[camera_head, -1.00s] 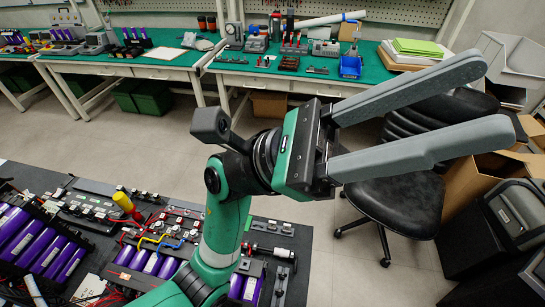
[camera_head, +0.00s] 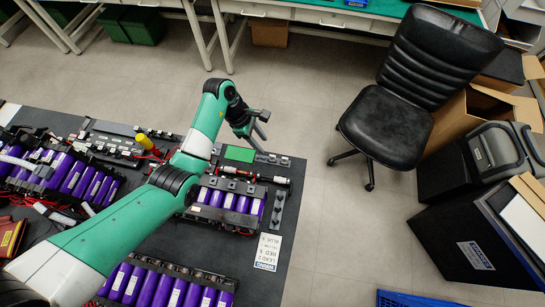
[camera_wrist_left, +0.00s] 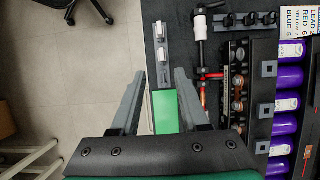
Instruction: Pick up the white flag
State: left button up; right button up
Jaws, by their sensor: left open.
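I cannot clearly make out a white flag in either view. The most visible white item is a flat printed card (camera_head: 268,252) at the right edge of the dark bench mat; it also shows cut off in the left wrist view (camera_wrist_left: 313,15). My left gripper (camera_head: 262,126) is open above the mat's far right corner, well beyond the card. In the left wrist view its two fingers (camera_wrist_left: 159,75) are spread and empty, with a green block (camera_wrist_left: 165,112) seen between them. My right gripper is not in view.
A black chair (camera_head: 385,125) stands beyond on open floor.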

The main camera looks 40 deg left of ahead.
aim_at(272, 156)
pick_arm(q)
jog(key=x, duration=0.2)
jog(key=shift+w+d+f+b, duration=0.1)
jog(key=shift+d+f+b, duration=0.1)
jog(key=shift+f+b, duration=0.15)
jog(key=b+x, duration=0.2)
jog(key=x, duration=0.3)
jog(key=shift+d+f+b, duration=0.1)
jog(key=shift+d+b, duration=0.2)
jog(key=shift+b, duration=0.1)
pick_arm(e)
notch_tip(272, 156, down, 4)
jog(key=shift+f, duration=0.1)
pick_arm(q)
jog(key=shift+c, duration=0.2)
grip_shut()
